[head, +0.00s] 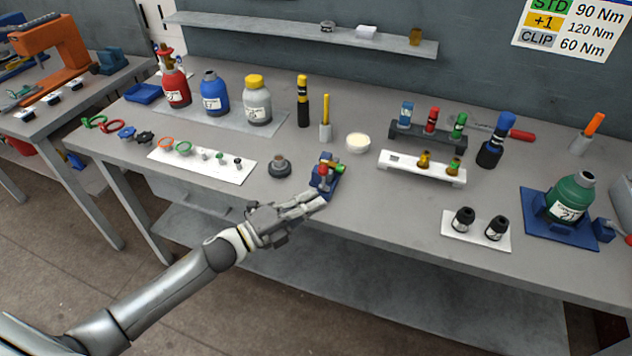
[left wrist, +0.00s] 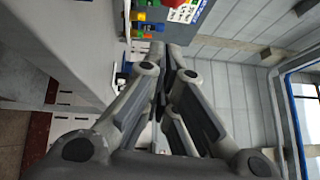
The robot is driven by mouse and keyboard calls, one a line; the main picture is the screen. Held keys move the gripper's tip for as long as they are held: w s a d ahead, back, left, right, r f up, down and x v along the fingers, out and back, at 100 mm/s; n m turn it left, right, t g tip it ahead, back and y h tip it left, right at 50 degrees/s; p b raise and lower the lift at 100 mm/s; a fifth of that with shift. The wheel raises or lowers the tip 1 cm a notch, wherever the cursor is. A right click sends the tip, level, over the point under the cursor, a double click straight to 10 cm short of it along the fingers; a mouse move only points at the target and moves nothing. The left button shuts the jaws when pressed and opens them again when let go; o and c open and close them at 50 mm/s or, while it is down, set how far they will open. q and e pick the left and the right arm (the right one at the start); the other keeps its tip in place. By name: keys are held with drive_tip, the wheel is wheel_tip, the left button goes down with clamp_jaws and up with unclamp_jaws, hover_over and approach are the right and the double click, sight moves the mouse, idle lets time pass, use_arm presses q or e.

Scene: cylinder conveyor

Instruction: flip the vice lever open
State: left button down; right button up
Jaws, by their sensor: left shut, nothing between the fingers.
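The vice (head: 327,174) is a small blue block with red, yellow and green parts on top, standing near the front edge of the workbench. Which of its parts is the lever is too small to tell. My left gripper (head: 322,199) is shut and empty, its fingertips at the front of the vice; I cannot tell whether they touch it. In the left wrist view the two fingers (left wrist: 172,52) lie close together, with small coloured parts beyond their tips. My right gripper is not in view.
On the workbench (head: 330,232), a dark round fitting (head: 280,167) stands left of the vice and a cream bowl (head: 358,143) behind it. A white rack (head: 398,169) stands to the right. A white strip (head: 205,170) with rings lies left. Bare bench lies between vice and black knobs (head: 464,218).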

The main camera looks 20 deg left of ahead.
sight(324, 178)
use_arm(q)
drive_tip(key=shift+w+r+p, duration=0.15)
drive_tip(key=shift+w+p, duration=0.15)
drive_tip(key=shift+w, duration=0.8)
drive_tip(key=shift+w+r+p, duration=0.1)
drive_tip(key=shift+w+p, duration=0.2)
drive_tip(key=shift+w, duration=0.75)
drive_tip(key=shift+w+r+b, duration=0.35)
drive_tip(key=shift+w+r, duration=0.15)
drive_tip(key=shift+w, duration=0.3)
drive_tip(key=shift+s, duration=0.1)
